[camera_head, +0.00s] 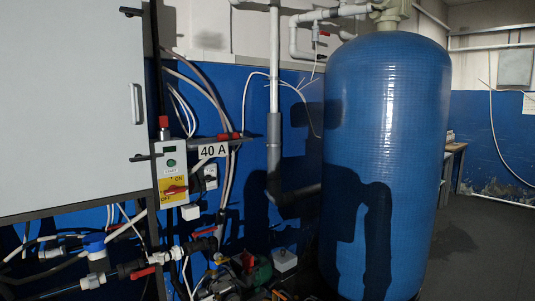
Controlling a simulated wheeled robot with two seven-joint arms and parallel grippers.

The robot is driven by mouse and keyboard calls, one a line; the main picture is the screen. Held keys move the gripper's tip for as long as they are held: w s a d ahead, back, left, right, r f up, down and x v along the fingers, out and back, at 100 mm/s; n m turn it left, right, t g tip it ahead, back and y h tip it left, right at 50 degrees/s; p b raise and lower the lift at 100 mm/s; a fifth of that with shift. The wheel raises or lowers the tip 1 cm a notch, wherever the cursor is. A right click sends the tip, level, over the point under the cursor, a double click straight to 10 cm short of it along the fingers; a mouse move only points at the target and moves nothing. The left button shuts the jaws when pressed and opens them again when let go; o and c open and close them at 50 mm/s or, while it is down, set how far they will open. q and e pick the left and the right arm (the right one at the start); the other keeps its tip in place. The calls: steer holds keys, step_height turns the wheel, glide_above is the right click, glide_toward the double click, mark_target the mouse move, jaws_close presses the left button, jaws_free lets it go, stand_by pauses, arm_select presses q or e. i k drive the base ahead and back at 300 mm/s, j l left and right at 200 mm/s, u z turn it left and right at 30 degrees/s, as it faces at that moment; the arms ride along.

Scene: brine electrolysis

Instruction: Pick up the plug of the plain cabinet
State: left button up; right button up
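A large plain light-grey cabinet (70,105) with a bar handle fills the left of the head view. Beside its right edge is a grey control box (174,160) with a red-and-yellow ON/OFF switch (174,190). A small grey and dark fitting (210,177) sits just right of that box; I cannot tell if it is the plug. I make out no clear plug elsewhere. Neither of my grippers is in view.
A tall blue tank (387,160) stands right of centre. Pipes, cables and red-handled valves (150,269) crowd the area below the cabinet. A small white box (284,260) is low beside the tank. Dark floor (485,255) is open at right.

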mark_target(225, 136)
steer(key=i+l+u, duration=0.2)
steer(key=i, duration=0.15)
steer(key=i+u, duration=0.15)
steer(key=i, duration=0.15)
steer(key=u, duration=2.3)
steer(key=z, duration=2.3)
